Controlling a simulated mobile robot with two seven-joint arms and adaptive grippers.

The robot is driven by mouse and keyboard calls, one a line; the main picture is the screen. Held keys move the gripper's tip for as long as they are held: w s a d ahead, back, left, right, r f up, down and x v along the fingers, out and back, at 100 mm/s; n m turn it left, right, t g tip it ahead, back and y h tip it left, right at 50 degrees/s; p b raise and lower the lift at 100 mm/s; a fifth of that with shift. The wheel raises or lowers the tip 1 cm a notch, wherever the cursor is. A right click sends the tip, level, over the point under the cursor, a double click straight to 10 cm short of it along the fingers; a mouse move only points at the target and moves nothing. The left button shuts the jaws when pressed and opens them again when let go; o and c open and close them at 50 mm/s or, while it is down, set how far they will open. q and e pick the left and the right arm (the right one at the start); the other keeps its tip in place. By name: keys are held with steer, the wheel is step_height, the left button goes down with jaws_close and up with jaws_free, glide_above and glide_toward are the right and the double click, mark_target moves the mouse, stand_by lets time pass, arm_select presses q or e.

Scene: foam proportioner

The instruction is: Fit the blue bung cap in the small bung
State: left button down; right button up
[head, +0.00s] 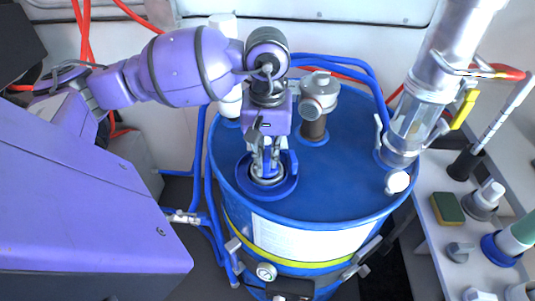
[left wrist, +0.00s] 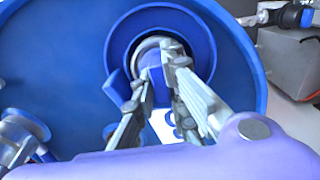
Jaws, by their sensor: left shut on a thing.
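The blue drum (head: 340,180) stands in the middle of the head view, with a round blue recessed ring (head: 290,187) near the front left of its lid. The small bung appears to lie inside this ring, mostly hidden by my fingers. My left gripper (head: 267,174) points down over the ring. In the left wrist view, its fingertips (left wrist: 162,52) are shut on a blue piece (left wrist: 152,72), which looks like the blue bung cap. I cannot tell whether the cap touches the bung or sits in it. My right gripper is not in view.
A grey-topped fitting (head: 319,95) stands behind the gripper on the drum. A clear metal-ended cylinder (head: 412,125) rises at the drum's right. Blue hoses (head: 203,165) run down its left side. A white bench (head: 450,240) at right holds a sponge (head: 447,208) and several fittings.

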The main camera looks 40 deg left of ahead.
mark_target(267, 155)
arm_select(q)
steer(key=shift+f, duration=0.4)
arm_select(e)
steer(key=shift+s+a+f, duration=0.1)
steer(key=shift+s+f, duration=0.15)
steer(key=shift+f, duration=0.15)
arm_select(q)
steer(key=c, duration=2)
jaws_free()
steer(key=shift+c, duration=0.2)
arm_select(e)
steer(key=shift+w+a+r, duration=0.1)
arm_select(q)
steer(key=shift+r+p, duration=0.55)
steer(key=shift+r, duration=2)
step_height(267, 155, up, 6)
steer(key=p, duration=0.1)
steer(key=shift+p, duration=0.3)
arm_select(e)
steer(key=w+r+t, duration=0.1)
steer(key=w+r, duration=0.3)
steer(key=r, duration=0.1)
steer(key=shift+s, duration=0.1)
